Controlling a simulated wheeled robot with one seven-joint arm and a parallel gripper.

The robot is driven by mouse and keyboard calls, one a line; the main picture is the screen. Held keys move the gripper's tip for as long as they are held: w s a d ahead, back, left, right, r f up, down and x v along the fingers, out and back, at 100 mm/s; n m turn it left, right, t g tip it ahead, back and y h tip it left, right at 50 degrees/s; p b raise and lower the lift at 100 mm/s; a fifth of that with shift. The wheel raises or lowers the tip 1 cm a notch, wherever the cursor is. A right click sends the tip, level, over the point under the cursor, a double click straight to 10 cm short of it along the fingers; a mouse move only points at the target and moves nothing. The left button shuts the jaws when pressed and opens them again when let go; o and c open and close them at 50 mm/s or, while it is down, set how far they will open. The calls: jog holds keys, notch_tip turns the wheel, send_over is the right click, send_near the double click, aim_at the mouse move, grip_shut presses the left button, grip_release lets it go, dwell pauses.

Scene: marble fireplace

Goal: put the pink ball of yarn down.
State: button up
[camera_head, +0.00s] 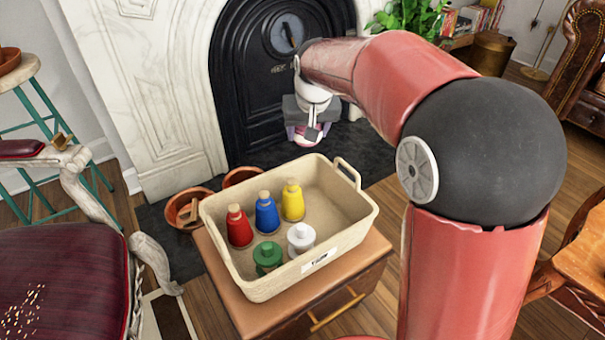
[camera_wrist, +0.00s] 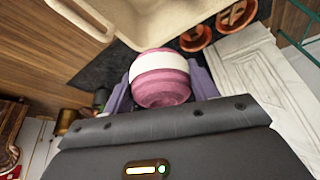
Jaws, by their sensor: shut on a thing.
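The pink ball of yarn (camera_wrist: 163,90), with a white band around it, sits between the purple fingers of my gripper (camera_wrist: 163,80) in the wrist view. My gripper is shut on it. In the head view my gripper (camera_head: 305,136) hangs in front of the black fireplace door, beyond the far side of the beige bin. Only a little pink of the yarn shows there; the rest is hidden by my gripper. I cannot tell its exact height above the dark hearth.
The beige bin (camera_head: 345,233) stands on a wooden cabinet (camera_head: 345,290) and holds red, blue and yellow bottles and green and white jars. Its right side inside is clear. Terracotta bowls (camera_head: 187,206) sit behind it. A red-seated chair (camera_head: 70,275) is at left.

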notch_tip(320, 180, down, 11)
jog(key=b, duration=0.1)
jog(key=shift+r, duration=0.2)
jog(key=shift+f, duration=0.2)
jog(key=o, duration=0.7)
jog(key=p+v, duration=0.1)
jog(key=v, duration=1.1)
jog(key=shift+r, duration=0.25)
